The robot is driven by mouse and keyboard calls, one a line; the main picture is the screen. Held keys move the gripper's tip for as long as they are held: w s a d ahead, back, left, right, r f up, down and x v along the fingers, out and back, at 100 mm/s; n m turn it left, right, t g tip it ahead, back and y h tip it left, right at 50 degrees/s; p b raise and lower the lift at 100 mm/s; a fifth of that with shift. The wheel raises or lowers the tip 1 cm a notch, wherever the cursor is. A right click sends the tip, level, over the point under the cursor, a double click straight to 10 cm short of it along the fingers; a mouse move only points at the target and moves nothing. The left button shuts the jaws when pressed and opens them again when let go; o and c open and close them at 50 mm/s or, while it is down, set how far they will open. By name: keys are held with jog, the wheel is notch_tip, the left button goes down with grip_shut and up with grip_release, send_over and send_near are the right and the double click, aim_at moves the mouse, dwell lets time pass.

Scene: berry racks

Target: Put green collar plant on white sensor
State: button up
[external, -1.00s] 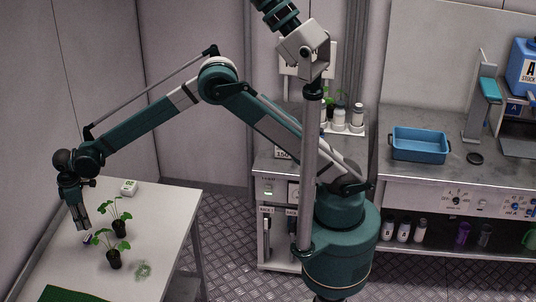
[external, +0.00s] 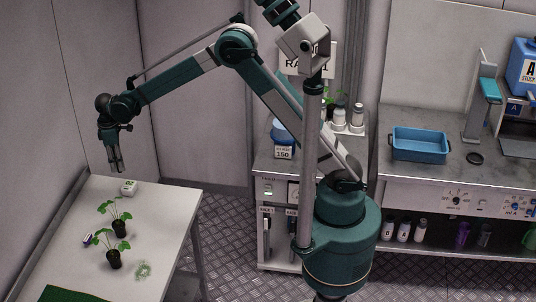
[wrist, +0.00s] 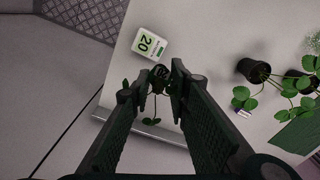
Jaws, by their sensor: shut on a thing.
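My gripper (external: 115,169) is raised above the far end of the white table. In the wrist view its fingers (wrist: 163,82) are closed on a small dark-potted plant (wrist: 160,72), with leaves showing around and below the fingertips. I cannot make out its collar colour. The white sensor (external: 129,187) lies on the table just below and right of the gripper in the external view. The held plant is too small to make out in the external view.
Two potted plants stand on the table, one nearer the sensor (external: 121,229) and one in front (external: 114,260). A small blue-and-white item (external: 88,240) lies beside them. A green mat (external: 70,294) is at the front.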

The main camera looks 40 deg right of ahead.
jog(key=shift+w+d+r, duration=0.1)
jog(key=shift+w+d, duration=0.3)
jog(key=shift+d, duration=0.3)
jog(key=shift+w+d+r, duration=0.1)
jog(key=shift+w+d, duration=0.3)
jog(key=shift+d, duration=0.3)
jog(key=shift+f, duration=0.1)
send_over(128, 185)
jog(key=shift+w+f, duration=0.2)
jog(key=shift+f, duration=2.9)
jog(key=shift+f, duration=0.1)
jog(key=shift+f, duration=1.75)
jog(key=shift+f, duration=0.2)
jog(key=o, duration=0.8)
jog(key=shift+c, duration=0.2)
jog(key=shift+r, duration=0.2)
